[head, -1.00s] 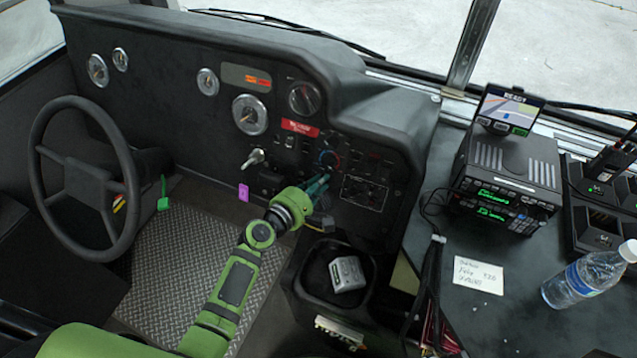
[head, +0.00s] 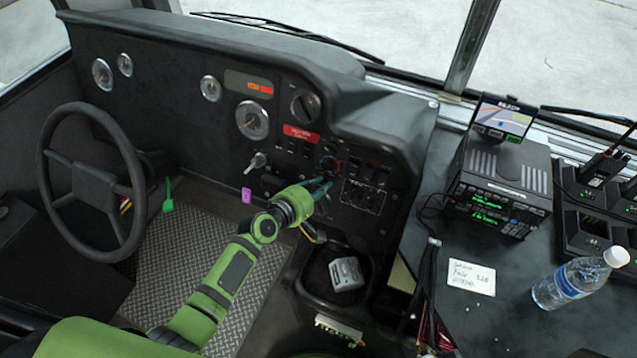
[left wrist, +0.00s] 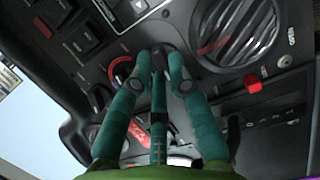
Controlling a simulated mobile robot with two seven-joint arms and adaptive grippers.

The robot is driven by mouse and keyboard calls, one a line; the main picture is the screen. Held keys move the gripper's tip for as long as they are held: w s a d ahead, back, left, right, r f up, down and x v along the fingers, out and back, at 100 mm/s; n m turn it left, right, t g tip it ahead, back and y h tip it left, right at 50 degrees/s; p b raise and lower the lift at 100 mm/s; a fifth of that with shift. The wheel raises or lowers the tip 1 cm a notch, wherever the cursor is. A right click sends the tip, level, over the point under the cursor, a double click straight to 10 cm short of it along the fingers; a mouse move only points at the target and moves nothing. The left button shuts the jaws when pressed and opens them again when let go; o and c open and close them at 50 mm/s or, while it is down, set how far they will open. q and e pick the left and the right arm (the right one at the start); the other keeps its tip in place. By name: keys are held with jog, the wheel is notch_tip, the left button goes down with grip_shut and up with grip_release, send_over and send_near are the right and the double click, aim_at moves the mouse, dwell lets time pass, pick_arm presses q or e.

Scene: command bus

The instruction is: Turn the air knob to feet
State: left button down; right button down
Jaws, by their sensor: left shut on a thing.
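The dark air knob (left wrist: 161,52) is on the black dash panel, between the fingertips of my left gripper (left wrist: 160,68). The teal fingers reach it from both sides and are shut on it. In the head view my left gripper (head: 329,183) is at the panel, just below the knob with the red and blue ring (head: 329,164). The fingers hide the held knob there, and I cannot read its pointer. The ringed dial (left wrist: 121,73) shows beside the fingers in the wrist view. My right gripper is not in view.
A round vent (left wrist: 238,36) and rocker switches (left wrist: 78,42) are close to the fingers. The steering wheel (head: 88,180) is on the left. Below the panel is a bin (head: 318,276) with a grey item.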

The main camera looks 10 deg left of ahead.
pick_arm(q)
jog(key=shift+d+r+m+g+p, duration=0.1)
jog(key=shift+d+m+g+p, duration=0.3)
jog(key=shift+m, duration=0.5)
jog(key=shift+s+a, duration=0.1)
jog(key=c, duration=1.2)
grip_release()
jog(key=shift+a, duration=0.1)
jog(key=shift+s+a, duration=0.15)
jog(key=v, duration=1.1)
jog(key=shift+s, duration=0.25)
